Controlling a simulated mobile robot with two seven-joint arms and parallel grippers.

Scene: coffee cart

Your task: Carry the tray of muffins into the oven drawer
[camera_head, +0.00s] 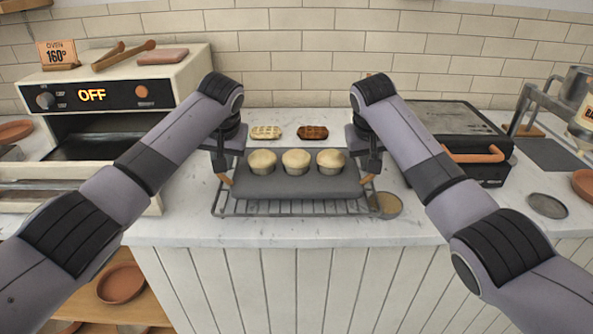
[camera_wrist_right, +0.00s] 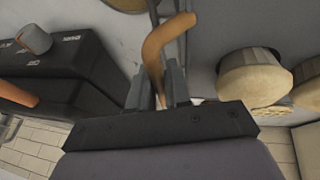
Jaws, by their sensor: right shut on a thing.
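The grey tray (camera_head: 290,187) holds three pale muffins (camera_head: 295,162) in a row. It sits over a wire rack (camera_head: 290,208) on the counter; I cannot tell whether it touches the rack. My right gripper (camera_head: 371,176) is shut on the tray's right orange handle, which shows between the fingers in the right wrist view (camera_wrist_right: 165,58). My left gripper (camera_head: 224,175) is at the left orange handle; its jaws are too small and dark to judge. The oven (camera_head: 115,95) stands at the left with its display reading OFF. A dark opening (camera_head: 105,147) shows below its panel.
Two waffle-like pieces (camera_head: 266,132) (camera_head: 313,132) lie behind the tray. A black press with an orange handle (camera_head: 440,130) stands at right. A round disc (camera_head: 386,205) lies by the rack's right end. Bare counter lies between oven and rack.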

